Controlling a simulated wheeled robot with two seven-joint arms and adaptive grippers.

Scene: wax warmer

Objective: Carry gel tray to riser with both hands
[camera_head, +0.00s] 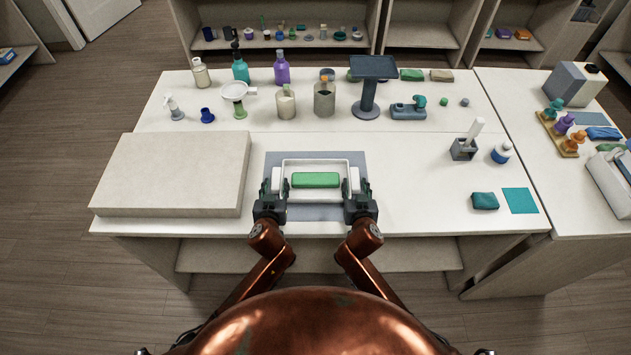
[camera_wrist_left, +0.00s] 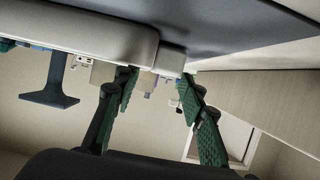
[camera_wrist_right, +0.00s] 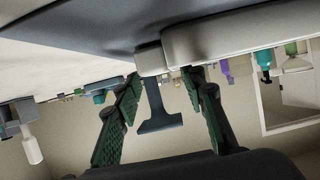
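The gel tray (camera_head: 317,162) is a white frame with a green gel block (camera_head: 316,180) in it. It lies on a blue-grey mat (camera_head: 317,214) near the table's front edge. My left gripper (camera_head: 267,188) is at the tray's left end and my right gripper (camera_head: 364,188) at its right end. In the left wrist view the fingers (camera_wrist_left: 160,85) are apart near the tray's end tab (camera_wrist_left: 172,60). In the right wrist view the fingers (camera_wrist_right: 163,82) are likewise apart by the other tab (camera_wrist_right: 150,60). The riser, a broad pale block (camera_head: 170,168), stands to the left.
Bottles, cups and a dark stand (camera_head: 370,85) line the back of the table. The riser's top is bare.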

